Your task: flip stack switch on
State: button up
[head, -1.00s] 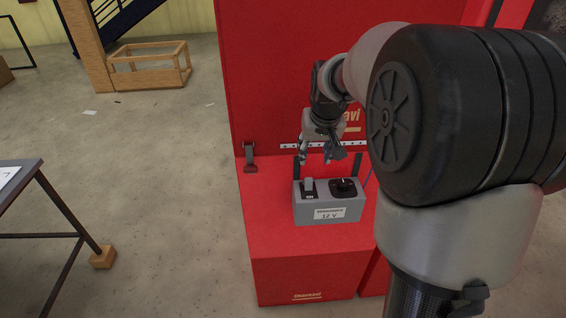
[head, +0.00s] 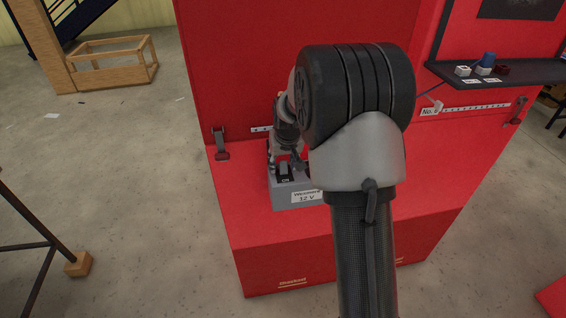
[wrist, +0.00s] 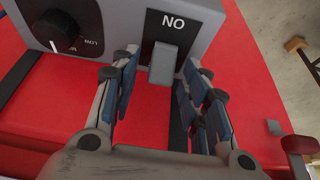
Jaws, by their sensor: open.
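A grey box with a "12 V" label (head: 290,197) stands on a red surface; my arm hides its right part in the head view. In the wrist view the box shows inverted, with a light grey switch lever (wrist: 162,64) on a black plate, lettering that reads "NO" beside it. My gripper (wrist: 164,72) is open, its blue-padded fingers to either side of the lever. Contact with the lever cannot be told. In the head view my gripper (head: 287,160) is low over the box's left part, partly hidden. A black knob (wrist: 64,32) sits beside the switch.
The red upright panel (head: 290,60) rises close behind the box. A dark shelf (head: 520,75) with small switches is at the right. Latches (head: 220,145) stand on the red surface. Red surface right of my arm is free.

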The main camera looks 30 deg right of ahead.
grip_shut()
dwell(0.6)
